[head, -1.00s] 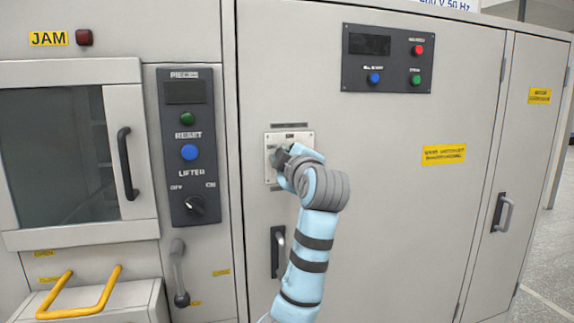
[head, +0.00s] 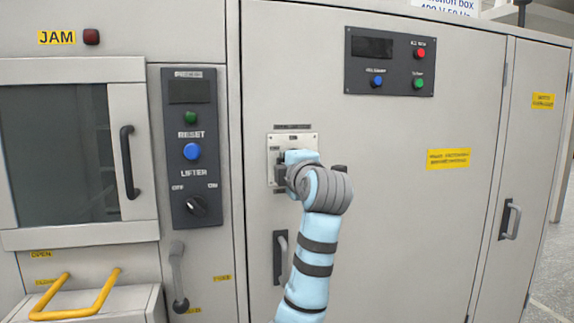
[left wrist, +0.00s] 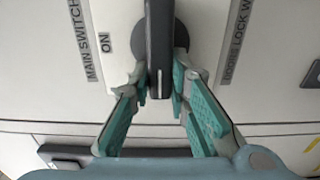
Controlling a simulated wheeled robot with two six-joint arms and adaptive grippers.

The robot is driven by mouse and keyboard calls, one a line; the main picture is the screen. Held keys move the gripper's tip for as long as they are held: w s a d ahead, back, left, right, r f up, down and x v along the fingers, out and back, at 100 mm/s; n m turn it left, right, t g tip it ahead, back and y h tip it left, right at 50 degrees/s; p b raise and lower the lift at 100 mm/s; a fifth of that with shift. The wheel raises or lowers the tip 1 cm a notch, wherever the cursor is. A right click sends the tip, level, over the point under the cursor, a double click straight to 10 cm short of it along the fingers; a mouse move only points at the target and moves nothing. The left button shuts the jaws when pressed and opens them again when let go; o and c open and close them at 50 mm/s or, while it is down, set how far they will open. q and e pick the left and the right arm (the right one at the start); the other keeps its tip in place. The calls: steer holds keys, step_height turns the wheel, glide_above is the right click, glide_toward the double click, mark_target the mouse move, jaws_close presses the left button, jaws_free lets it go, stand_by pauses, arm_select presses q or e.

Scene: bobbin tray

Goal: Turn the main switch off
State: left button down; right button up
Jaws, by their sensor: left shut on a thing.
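The main switch is on a pale plate (head: 308,141) on the grey cabinet door, partly hidden by my left gripper. In the left wrist view its dark handle (left wrist: 158,50) runs top to bottom over a round dark base. The "ON" label (left wrist: 105,45) is to the left of the handle, so the handle lies across from it, not in line with it. The "MAIN SWITCH" label (left wrist: 83,40) is farther left. My left gripper (left wrist: 160,85) is shut on the handle, a teal-padded finger on each side. The off mark cannot be read. My right gripper is out of view.
To the left is a dark panel with a lifter knob (head: 196,205) and a blue reset button (head: 192,151). A door handle (head: 279,257) is below the plate, close to my left arm. A button panel (head: 389,62) is above right.

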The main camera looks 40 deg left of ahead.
arm_select(q)
steer(key=c, duration=1.5)
jaws_free()
steer(key=v, duration=1.2)
